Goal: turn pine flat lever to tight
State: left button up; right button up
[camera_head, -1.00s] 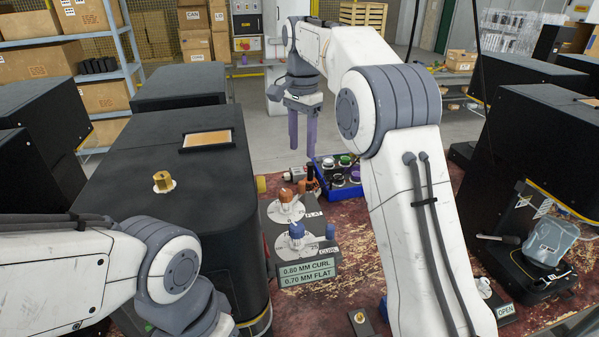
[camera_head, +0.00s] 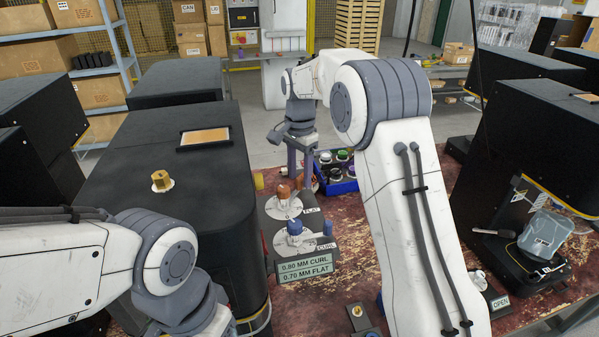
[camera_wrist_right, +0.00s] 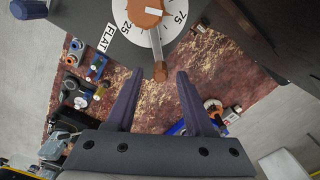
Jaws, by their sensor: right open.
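The flat dial (camera_head: 284,212) is a white disc tagged FLAT, with an orange-brown lever knob (camera_head: 283,191) on top. In the right wrist view the lever (camera_wrist_right: 157,45) points down the picture, with its rounded end in line with the gap between my fingertips. The numbers 25 and 75 show on the dial there. My right gripper (camera_head: 299,172) is open and empty, just behind the flat dial in the head view; I cannot tell if it touches the lever. My left arm is at lower left, with its gripper out of view.
A curl dial (camera_head: 293,245) with a blue knob (camera_head: 295,227) stands nearer than the flat one. A sign (camera_head: 305,267) reads 0.80 MM CURL, 0.70 MM FLAT. A blue tray (camera_head: 340,185) with several coloured items lies behind. A black machine (camera_head: 160,220) stands left.

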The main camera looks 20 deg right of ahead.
grip_shut()
dwell(1.4)
